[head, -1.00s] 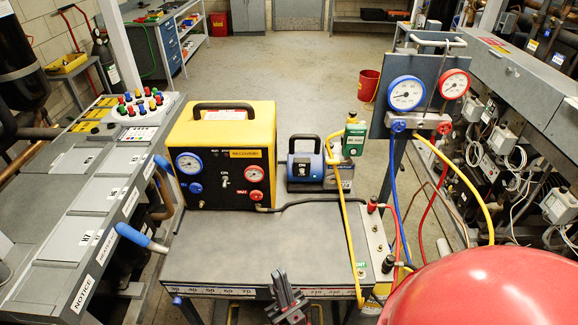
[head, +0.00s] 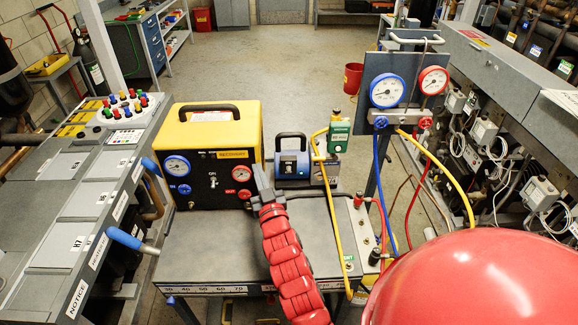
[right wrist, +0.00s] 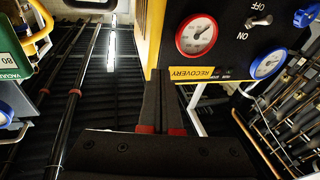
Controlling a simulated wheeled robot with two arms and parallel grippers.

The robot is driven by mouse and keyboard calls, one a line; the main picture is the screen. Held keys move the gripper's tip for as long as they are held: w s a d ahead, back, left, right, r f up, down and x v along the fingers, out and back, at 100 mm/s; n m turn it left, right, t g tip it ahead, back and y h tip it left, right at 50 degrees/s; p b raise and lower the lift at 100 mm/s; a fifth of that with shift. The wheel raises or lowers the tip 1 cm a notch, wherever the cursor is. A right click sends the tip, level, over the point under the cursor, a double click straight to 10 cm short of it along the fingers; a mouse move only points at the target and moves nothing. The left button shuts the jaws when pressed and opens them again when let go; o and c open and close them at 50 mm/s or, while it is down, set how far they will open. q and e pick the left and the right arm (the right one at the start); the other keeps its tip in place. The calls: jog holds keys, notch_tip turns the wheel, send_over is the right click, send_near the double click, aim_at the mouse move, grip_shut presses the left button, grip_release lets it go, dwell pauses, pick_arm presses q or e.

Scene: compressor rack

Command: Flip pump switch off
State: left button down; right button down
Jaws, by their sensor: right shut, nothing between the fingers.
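The blue pump (head: 307,172) with a black top handle stands at the back of the cart. Its dark front plate (head: 288,163) carries a small switch, whose position is too small to tell. My right gripper (head: 259,172) is before the gap between the pump and the yellow recovery unit (head: 226,130), apart from the pump's switch plate in the picture. In the right wrist view its fingers (right wrist: 160,100) are together and empty, below the unit's RECOVERY label. That rotated view shows the unit's ON/OFF toggle (right wrist: 262,20). My left gripper is not in view.
A green bottle (head: 338,137) and a yellow hose (head: 328,205) stand right of the pump. A black hose crosses the cart top (head: 205,240). The gauge manifold (head: 405,90) rises at right. The cart's front left top is clear.

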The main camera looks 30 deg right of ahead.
aim_at(288, 162)
jog(key=s+d+f+m+g+h, duration=0.1)
jog(key=d+m+g, duration=0.1)
jog(key=d, duration=0.2)
jog(key=s+d+f+m+g+h, duration=0.1)
jog(key=d+m+g+h, duration=0.1)
jog(key=d+g, duration=0.1)
jog(key=shift+s+d+f+g, duration=0.3)
jog(key=shift+s+d, duration=0.05)
jog(key=shift+d, duration=0.3)
jog(key=p+x, duration=0.2)
jog(key=x, duration=0.3)
jog(key=p+x, duration=0.2)
jog(key=x, duration=0.3)
jog(key=shift+w+r, duration=0.15)
jog(key=shift+r, duration=0.05)
jog(key=f, duration=0.1)
jog(key=s+f+p, duration=0.1)
jog(key=s+a+f, duration=0.1)
jog(key=shift+f+p, duration=0.25)
jog(key=shift+p, duration=0.1)
jog(key=shift+a+f, duration=0.1)
jog(key=shift+w, duration=0.1)
